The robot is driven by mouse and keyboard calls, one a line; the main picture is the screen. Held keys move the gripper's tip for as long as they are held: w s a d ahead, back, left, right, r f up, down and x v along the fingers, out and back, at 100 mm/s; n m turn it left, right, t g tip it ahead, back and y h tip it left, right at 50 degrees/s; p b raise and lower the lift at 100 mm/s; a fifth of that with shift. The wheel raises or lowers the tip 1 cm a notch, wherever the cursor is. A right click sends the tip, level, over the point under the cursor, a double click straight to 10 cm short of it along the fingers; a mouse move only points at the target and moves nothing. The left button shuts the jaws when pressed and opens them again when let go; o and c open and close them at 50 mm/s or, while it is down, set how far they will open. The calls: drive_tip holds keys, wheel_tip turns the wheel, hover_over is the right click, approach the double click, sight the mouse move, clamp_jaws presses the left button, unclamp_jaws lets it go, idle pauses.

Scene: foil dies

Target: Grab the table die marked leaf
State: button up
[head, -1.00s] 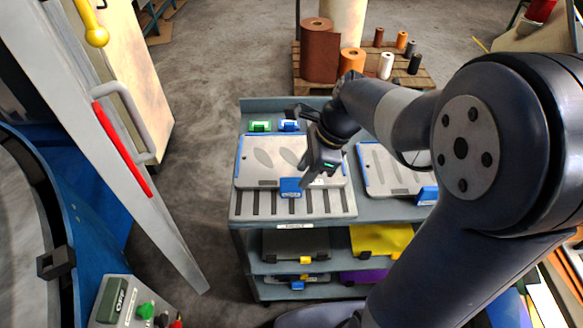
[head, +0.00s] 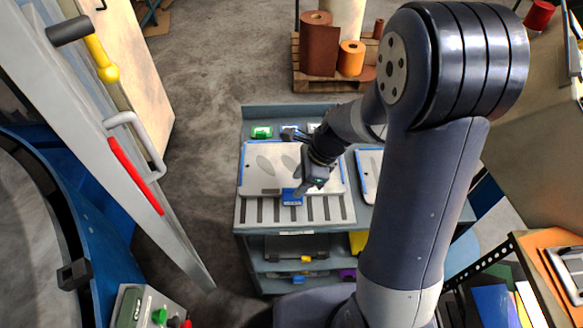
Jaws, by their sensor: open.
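The leaf die is a light grey plate (head: 262,181) with leaf-shaped outlines and blue edging. It lies on the left of the cart's top, on a slotted rack. A blue handle block (head: 292,198) sits at its front edge. My gripper (head: 301,190) is open, pointing down at the blue handle, with its tips at or just above the handle's right part. Whether the fingers touch or straddle the handle cannot be told. My wrist hides the plate's right part.
A second grey plate (head: 370,174) lies to the right, partly behind my arm. Lower shelves hold more plates. Rolls (head: 320,48) stand on a pallet behind.

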drive_tip(key=shift+s+x, duration=0.15)
drive_tip(key=shift+x, duration=1.15)
drive_tip(key=shift+s+x, duration=0.2)
drive_tip(key=shift+x, duration=1.1)
drive_tip(key=shift+c, duration=0.4)
clamp_jaws()
drive_tip(key=shift+w+r, duration=0.1)
